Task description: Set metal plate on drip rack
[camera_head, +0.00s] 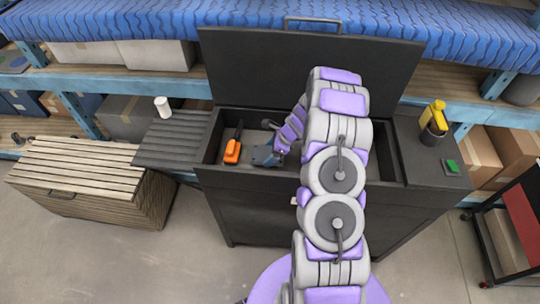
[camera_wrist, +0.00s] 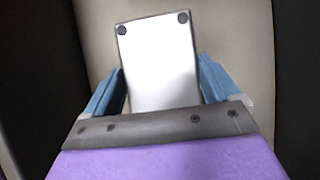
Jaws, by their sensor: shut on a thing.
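The metal plate (camera_wrist: 160,65) is a pale flat rectangle with two dark round spots at its far corners, in the wrist view. My gripper (camera_wrist: 162,88) is shut on it, with a blue finger along each side. In the head view my gripper (camera_head: 265,156) is inside the open black washer basin (camera_head: 205,150), right of an orange-handled tool. The plate cannot be made out clearly there. The drip rack (camera_head: 175,140) appears to be the dark ribbed shelf fixed to the basin's left side; its ribbed top is bare apart from a white cylinder at its back edge.
The orange-handled tool (camera_head: 232,151) lies in the basin's left part. The raised black lid (camera_head: 300,75) stands behind. The white cylinder (camera_head: 162,106) is near the rack's back. A slatted wooden crate (camera_head: 85,165) stands left. A yellow bottle (camera_head: 434,117) sits in a holder at right.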

